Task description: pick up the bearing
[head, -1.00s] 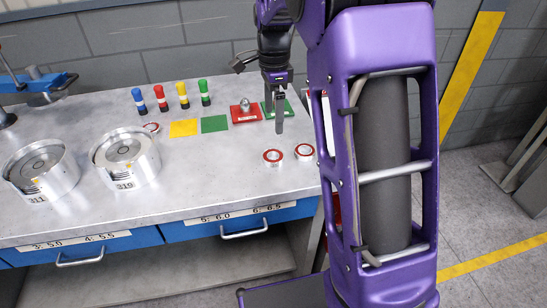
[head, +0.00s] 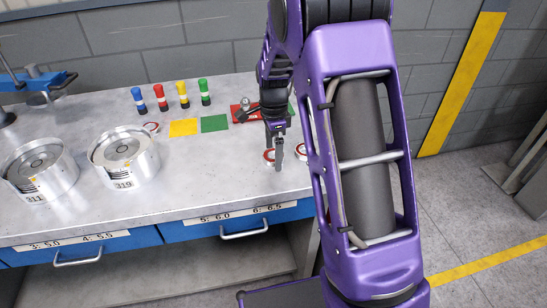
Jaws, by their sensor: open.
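Two small round red-and-silver rings, which look like bearings, lie on the right part of the bench top. The left ring (head: 268,156) is partly hidden behind my gripper (head: 279,158). The right ring (head: 300,149) is partly covered by my arm.
Two metal drums, marked 311 (head: 42,172) and 319 (head: 125,158), stand at the left. Several coloured cylinders (head: 183,95) stand at the back. Yellow (head: 183,127) and green (head: 214,123) squares and a red tray (head: 243,118) lie before them. The front middle of the bench is clear.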

